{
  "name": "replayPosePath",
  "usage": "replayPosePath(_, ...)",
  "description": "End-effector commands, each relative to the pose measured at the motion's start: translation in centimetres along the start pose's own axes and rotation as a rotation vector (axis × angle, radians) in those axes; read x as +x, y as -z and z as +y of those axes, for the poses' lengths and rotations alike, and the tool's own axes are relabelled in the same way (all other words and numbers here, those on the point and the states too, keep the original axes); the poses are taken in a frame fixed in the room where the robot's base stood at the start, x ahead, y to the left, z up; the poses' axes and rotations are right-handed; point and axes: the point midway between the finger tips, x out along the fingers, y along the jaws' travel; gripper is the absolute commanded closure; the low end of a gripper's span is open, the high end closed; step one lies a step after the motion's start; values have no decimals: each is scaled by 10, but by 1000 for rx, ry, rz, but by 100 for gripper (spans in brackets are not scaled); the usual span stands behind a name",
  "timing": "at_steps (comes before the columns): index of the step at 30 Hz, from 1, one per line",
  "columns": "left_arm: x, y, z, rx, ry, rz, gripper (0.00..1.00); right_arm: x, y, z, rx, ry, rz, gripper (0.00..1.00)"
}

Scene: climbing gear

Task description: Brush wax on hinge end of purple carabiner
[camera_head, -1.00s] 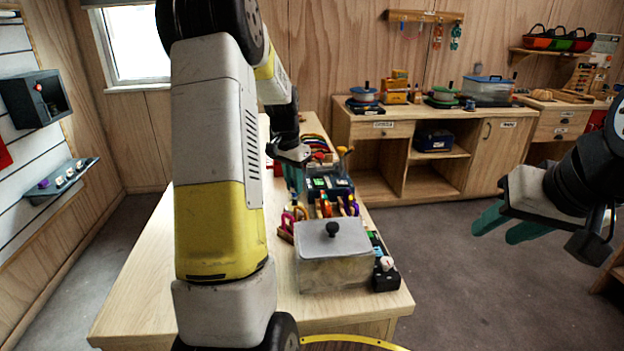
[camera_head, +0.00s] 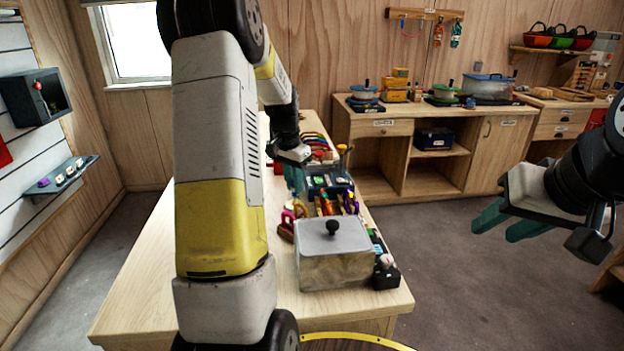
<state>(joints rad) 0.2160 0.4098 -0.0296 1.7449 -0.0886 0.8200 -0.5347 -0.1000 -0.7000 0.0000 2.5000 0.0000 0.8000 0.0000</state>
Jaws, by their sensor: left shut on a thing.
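A purple carabiner-like loop (camera_head: 351,203) stands among coloured gear on the wooden table, behind the lidded box; its hinge end is too small to make out. My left gripper (camera_head: 294,182) is above the table's far part, to the left of the gear, pointing down. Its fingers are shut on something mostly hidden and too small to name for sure. A small yellow-orange thing (camera_head: 299,205) shows just below the fingertips. No wax can be told apart. My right gripper (camera_head: 510,222) is open and empty, off the table at the right, over the floor.
A translucent box (camera_head: 334,262) with a black-knobbed lid stands at the table's near right. Pink loops (camera_head: 287,222) are behind it on the left. A black block (camera_head: 386,274) is at its right. The left part of the wooden table (camera_head: 140,290) is bare.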

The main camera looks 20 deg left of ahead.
Motion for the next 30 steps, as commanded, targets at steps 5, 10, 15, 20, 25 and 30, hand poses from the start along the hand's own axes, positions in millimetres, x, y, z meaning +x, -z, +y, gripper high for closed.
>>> replayPosePath(5,1,-1,0,0,-1,-2,100,0,0,0,0,0,0,60)
replayPosePath(10,2,-1,0,0,-2,-3,100,0,0,0,0,0,0,60)
replayPosePath(15,0,-1,0,0,-2,-3,100,0,0,0,0,0,0,60)
replayPosePath(20,-12,2,0,0,0,0,100,0,0,0,0,0,0,60)
replayPosePath(25,-25,4,0,0,0,0,100,0,0,0,0,0,0,60)
replayPosePath(30,-39,6,0,0,0,1,100,0,0,0,0,0,0,60)
